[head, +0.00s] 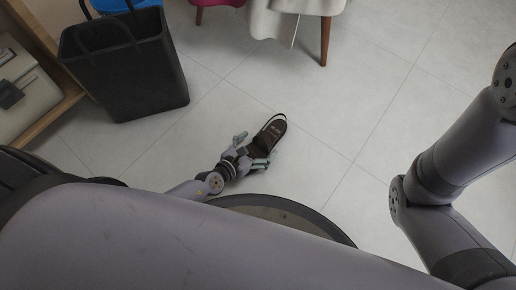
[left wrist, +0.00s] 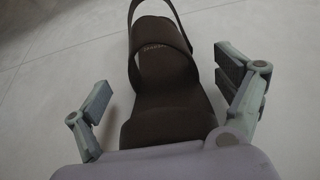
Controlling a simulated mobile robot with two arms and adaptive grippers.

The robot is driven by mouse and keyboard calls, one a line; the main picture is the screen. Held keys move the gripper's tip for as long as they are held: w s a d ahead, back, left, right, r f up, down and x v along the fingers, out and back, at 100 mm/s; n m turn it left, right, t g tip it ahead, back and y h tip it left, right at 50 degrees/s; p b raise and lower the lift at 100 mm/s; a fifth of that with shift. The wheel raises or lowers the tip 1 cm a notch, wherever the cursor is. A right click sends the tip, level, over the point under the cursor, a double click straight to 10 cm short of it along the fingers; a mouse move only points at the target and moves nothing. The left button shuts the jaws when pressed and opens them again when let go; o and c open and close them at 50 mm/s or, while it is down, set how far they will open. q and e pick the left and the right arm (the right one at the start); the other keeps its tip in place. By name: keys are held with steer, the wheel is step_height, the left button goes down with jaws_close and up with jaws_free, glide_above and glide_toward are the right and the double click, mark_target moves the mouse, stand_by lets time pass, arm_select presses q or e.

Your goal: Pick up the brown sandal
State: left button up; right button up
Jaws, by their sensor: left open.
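The brown sandal (head: 266,134) lies on the pale tiled floor, with a strap loop at its far end. My left gripper (head: 255,146) is at the sandal's near end, open, with one finger on each side of it. In the left wrist view the sandal (left wrist: 163,95) runs lengthwise between the spread fingers of the left gripper (left wrist: 165,92). A gap shows between the left finger and the sandal; the right finger is nearer to it. The sandal's nearest end is hidden behind the gripper body. My right gripper is outside the frames.
A black bag (head: 125,70) stands on the floor at the upper left, beside a wooden shelf (head: 52,122). A chair with a wooden leg (head: 325,42) and a hanging pale cloth (head: 272,24) is at the top. The floor right of the sandal is clear.

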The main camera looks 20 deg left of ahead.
arm_select(q)
steer(key=shift+w, duration=0.1)
steer(key=c, duration=1.5)
